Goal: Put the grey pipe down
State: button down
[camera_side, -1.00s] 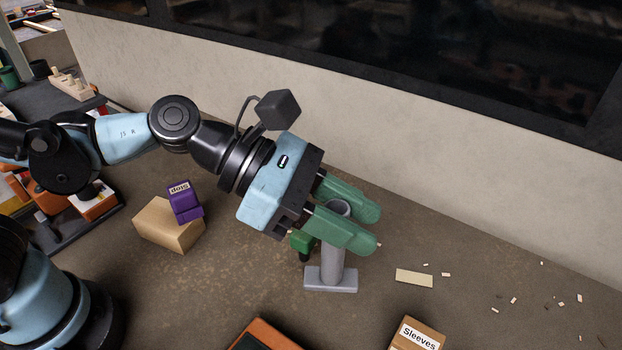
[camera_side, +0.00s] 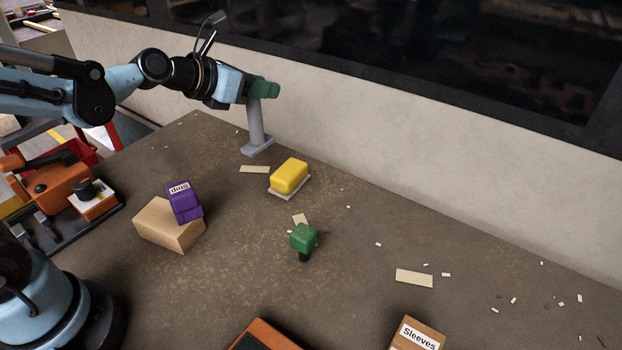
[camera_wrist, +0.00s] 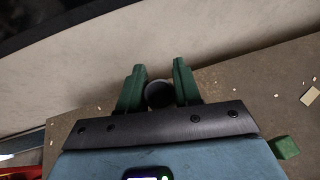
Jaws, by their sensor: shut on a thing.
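The grey pipe (camera_side: 256,126) stands upright on its flat square base near the back wall in the side view. Its base looks to be at the table surface, but I cannot tell whether it touches. My gripper (camera_side: 264,89) has its green fingers shut around the top of the pipe. In the wrist view, the round open end of the pipe (camera_wrist: 159,94) shows between the two green fingers (camera_wrist: 158,88). Part of the pipe's top is hidden by the fingers in the side view.
A yellow block (camera_side: 289,175) on a grey plate sits just right of the pipe. A green-topped object (camera_side: 303,238) stands mid-table. A purple block (camera_side: 184,202) lies on a cardboard box (camera_side: 165,228). The wall (camera_side: 330,130) is close behind. Pale scraps lie about.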

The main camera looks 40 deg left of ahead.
jog(key=w+a+f, duration=0.3)
jog(key=a+f, duration=0.6)
jog(key=f, duration=0.1)
jog(key=shift+w+a, duration=0.25)
jog(key=shift+w, duration=0.1)
jog(key=shift+f, duration=0.15)
jog(key=c, duration=0.8)
grip_release()
